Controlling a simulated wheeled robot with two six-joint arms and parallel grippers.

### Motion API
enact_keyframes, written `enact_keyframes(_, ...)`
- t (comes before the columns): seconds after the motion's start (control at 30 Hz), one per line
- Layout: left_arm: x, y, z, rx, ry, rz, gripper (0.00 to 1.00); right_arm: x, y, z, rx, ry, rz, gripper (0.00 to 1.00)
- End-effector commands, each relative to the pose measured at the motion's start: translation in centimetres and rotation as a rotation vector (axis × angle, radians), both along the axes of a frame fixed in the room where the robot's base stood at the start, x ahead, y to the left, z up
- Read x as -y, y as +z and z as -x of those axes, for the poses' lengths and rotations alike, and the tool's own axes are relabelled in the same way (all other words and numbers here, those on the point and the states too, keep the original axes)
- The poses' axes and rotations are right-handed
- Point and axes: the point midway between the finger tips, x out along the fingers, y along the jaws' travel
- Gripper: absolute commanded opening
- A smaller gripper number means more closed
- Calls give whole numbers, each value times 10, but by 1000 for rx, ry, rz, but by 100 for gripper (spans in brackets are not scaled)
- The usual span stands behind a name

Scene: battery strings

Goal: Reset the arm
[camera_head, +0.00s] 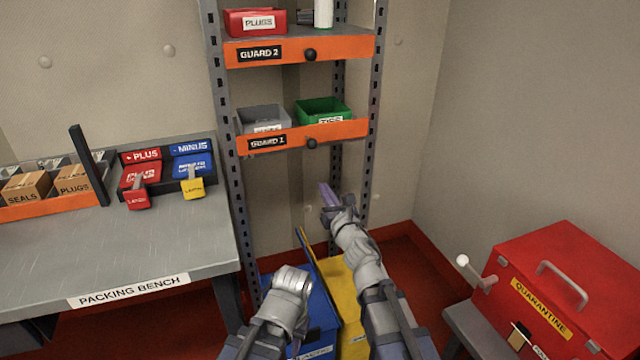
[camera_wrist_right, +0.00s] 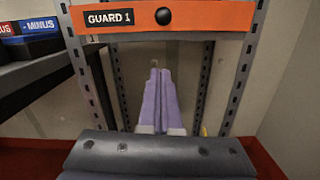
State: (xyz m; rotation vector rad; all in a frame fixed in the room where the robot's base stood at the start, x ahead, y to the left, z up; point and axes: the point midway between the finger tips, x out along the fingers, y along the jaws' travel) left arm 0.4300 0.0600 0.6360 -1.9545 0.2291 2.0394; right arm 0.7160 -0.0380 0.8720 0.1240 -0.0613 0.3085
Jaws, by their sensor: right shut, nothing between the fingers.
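My right gripper (camera_head: 328,194) has purple fingers and points up and forward, just below the orange GUARD 1 shelf edge (camera_head: 300,137). In the right wrist view its purple fingers (camera_wrist_right: 158,100) lie side by side, shut and empty, below the GUARD 1 shelf edge (camera_wrist_right: 160,18). They appear apart from the shelf. My left arm shows in the head view at the bottom centre, but its gripper fingers are not visible.
A packing bench (camera_head: 120,245) stands left with red and blue PLUS and MINUS holders. A blue bin (camera_head: 318,318) and a yellow bin (camera_head: 350,290) stand below my arms. A red quarantine box (camera_head: 560,270) stands right. Shelf posts (camera_head: 226,130) flank my right gripper.

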Motion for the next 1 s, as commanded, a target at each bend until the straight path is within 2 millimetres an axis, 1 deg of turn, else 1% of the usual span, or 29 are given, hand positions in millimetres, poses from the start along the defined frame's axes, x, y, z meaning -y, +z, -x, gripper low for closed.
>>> enact_keyframes(0.03, 0, 0, 0, 0, 0, 0, 34, 1, 0, 4, 0, 0, 0, 0)
enact_keyframes(0.13, 0, -1, 0, 0, 0, 0, 34, 2, -1, 7, 0, 0, 0, 0)
enact_keyframes(0.47, 0, -1, 0, 0, 0, 0, 34, 2, -1, 7, 0, 0, 0, 0)
enact_keyframes(0.57, 0, 6, 0, 0, 0, 0, 34, 5, 4, 7, -20, -17, -36, 0)
enact_keyframes(0.67, 0, 28, 0, 0, 0, 0, 34, 18, 16, 6, -105, -92, -193, 0)
enact_keyframes(0.77, 0, 62, 0, 0, 0, 0, 34, 39, 25, 10, -254, -236, -484, 0)
enact_keyframes(0.8, 0, 76, 0, 0, 0, 0, 34, 48, 26, 15, -321, -309, -622, 0)
enact_keyframes(0.87, 0, 96, 0, 0, 0, 0, 34, 58, 22, 25, -418, -426, -831, 0)
enact_keyframes(0.9, 0, 109, 0, 0, 0, 0, 34, 64, 18, 35, -480, -510, -967, 0)
enact_keyframes(0.97, 0, 128, 0, 0, 1, 0, 34, 69, 11, 52, -563, -646, -1164, 0)
enact_keyframes(1.0, 0, 140, 0, 0, 1, 0, 34, 70, 6, 67, -615, -743, -1288, 0)
